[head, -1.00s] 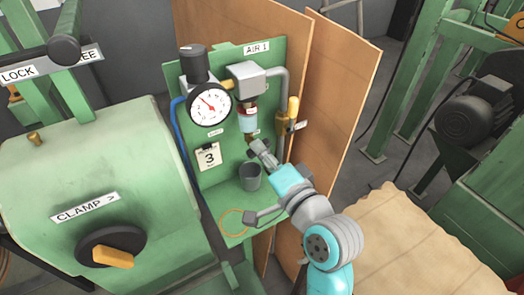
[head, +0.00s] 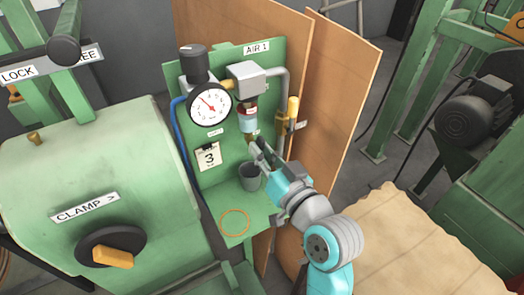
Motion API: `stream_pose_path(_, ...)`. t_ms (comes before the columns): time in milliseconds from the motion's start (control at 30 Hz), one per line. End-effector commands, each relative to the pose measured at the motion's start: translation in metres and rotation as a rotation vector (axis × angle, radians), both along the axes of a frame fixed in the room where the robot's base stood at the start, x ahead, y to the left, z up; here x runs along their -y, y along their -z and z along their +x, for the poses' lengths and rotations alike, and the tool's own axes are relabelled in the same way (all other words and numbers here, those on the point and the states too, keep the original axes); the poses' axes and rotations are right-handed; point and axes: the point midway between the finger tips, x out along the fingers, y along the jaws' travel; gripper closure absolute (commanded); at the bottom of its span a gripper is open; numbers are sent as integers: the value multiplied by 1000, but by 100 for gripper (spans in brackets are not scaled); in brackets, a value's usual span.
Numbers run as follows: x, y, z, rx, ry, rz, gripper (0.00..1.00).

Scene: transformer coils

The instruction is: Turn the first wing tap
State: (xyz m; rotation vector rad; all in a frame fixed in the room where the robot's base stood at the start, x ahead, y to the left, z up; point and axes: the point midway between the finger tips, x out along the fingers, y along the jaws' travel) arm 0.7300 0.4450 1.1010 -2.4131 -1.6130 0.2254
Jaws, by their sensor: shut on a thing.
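A filter unit with a clear, red-labelled bowl (head: 248,118) hangs on the green AIR 1 panel (head: 210,148). A small brass wing tap (head: 249,138) shows at the bottom of the bowl, mostly hidden by my fingers. My gripper (head: 257,147) reaches up from the lower right and is shut on the tap, just below the bowl. The exact tap angle cannot be told.
A pressure gauge (head: 210,104) and a card marked 3 (head: 208,156) are left of the bowl. A yellow-handled valve (head: 293,110) on a pipe stands close at right. An orange ring (head: 235,223) lies on the shelf. A wooden board (head: 335,110) rises behind.

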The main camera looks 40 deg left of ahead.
Motion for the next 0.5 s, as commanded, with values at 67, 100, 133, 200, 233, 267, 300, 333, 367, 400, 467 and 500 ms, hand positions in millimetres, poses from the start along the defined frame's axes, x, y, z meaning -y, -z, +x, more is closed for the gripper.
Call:
stream_pose_path(67,0,1,0,53,1,-23,100)
stream_pose_path(100,0,1,0,80,1,-34,100)
stream_pose_path(133,0,1,0,98,1,-42,100)
stream_pose_path(200,0,1,0,137,1,-58,100)
stream_pose_path(233,0,1,0,154,1,-65,100)
stream_pose_path(267,0,1,0,167,1,-70,100)
stream_pose_path(300,0,1,0,185,1,-78,100)
stream_pose_path(333,0,1,0,196,1,-83,100)
stream_pose_path(367,0,1,0,208,1,-88,100)
stream_pose_path(400,0,1,0,220,1,-93,100)
stream_pose_path(467,0,1,0,237,1,-99,100)
stream_pose_path(500,0,1,0,245,1,-103,100)
